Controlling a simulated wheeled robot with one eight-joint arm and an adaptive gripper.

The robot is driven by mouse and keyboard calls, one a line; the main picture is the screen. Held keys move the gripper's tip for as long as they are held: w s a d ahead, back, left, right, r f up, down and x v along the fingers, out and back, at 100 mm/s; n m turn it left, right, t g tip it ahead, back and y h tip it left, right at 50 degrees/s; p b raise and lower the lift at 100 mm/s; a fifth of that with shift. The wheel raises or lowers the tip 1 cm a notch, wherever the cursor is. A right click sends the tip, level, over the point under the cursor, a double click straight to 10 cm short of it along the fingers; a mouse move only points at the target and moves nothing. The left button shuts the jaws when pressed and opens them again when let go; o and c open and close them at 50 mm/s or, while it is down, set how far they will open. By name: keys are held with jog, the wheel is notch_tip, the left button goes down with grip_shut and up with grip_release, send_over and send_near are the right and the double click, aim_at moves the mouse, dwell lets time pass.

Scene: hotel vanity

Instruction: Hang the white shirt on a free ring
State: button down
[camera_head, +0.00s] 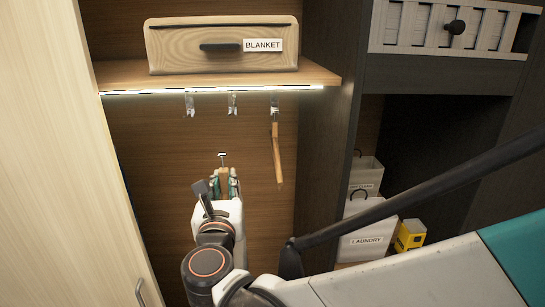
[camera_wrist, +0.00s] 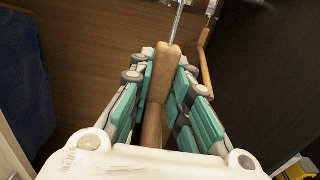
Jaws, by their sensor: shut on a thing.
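My gripper (camera_head: 225,180) is shut on a wooden hanger (camera_head: 223,172), with its metal hook pointing up, below the shelf. In the wrist view the wooden hanger (camera_wrist: 155,85) sits between the teal finger pads of my gripper (camera_wrist: 161,72), and its metal stem runs out past the top edge. No white shirt can be made out in either view. Three rings hang under the shelf: a left ring (camera_head: 190,105) and a middle ring (camera_head: 232,104), both with nothing visible on them, and a right ring (camera_head: 274,102) bearing another wooden hanger (camera_head: 277,155). The held hook is below the middle ring, apart from it.
A wooden box marked BLANKET (camera_head: 220,62) stands on the shelf (camera_head: 125,75). A dark upright panel (camera_head: 325,150) bounds the closet on the right; a pale door (camera_head: 60,150) is at left. A LAUNDRY bin (camera_head: 365,245) and yellow box (camera_head: 411,234) stand beyond the panel. Dark blue cloth (camera_wrist: 22,75) shows at left.

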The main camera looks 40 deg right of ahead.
jog(key=b+x, duration=0.1)
jog(key=x, duration=0.7)
jog(key=shift+s+f+b, duration=0.1)
jog(key=shift+b, duration=0.3)
jog(key=b+x, duration=0.3)
jog(key=x, duration=1.8)
jog(key=shift+b+x, duration=0.9)
jog(key=shift+x, duration=1.8)
dwell(2.0)
